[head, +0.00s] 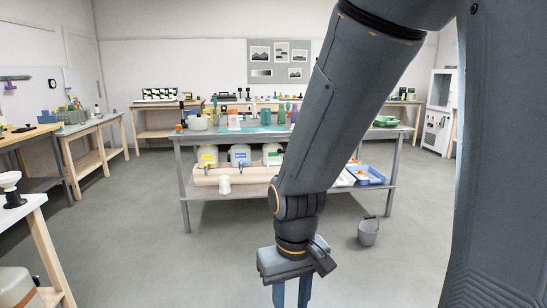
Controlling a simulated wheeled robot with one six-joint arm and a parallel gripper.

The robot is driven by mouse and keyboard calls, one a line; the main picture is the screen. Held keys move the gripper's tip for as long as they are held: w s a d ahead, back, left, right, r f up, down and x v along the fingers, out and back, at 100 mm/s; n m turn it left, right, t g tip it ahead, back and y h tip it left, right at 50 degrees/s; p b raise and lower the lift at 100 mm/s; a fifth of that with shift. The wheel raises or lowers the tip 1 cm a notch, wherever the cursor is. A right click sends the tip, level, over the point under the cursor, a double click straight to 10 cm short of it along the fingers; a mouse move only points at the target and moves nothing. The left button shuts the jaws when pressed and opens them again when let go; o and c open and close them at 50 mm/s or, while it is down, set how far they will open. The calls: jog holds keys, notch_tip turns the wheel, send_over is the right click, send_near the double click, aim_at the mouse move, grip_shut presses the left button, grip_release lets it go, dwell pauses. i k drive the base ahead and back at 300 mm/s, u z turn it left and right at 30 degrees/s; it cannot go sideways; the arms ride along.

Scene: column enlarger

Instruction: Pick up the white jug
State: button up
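A small white vessel that looks like a jug (224,185) stands at the front edge of the lower shelf of the middle table, left of my arm. Its handle is too small to make out. My gripper (291,296) hangs pointing down at the bottom middle of the head view, nearer to me than the table and apart from the vessel. Its two blue-grey fingers are spread with a gap between them, and I see nothing in the gap. The fingertips are cut off by the picture's lower edge.
The middle table (190,138) holds a whitish pot (197,123) and several bottles. Several labelled containers (240,155) stand on its lower shelf, with a blue tray (366,174) at the right. A grey bucket (368,232) is on the floor.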

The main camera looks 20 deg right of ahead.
aim_at(223, 180)
jog(key=z, duration=0.55)
jog(key=i, duration=2.7)
jog(key=u, duration=0.65)
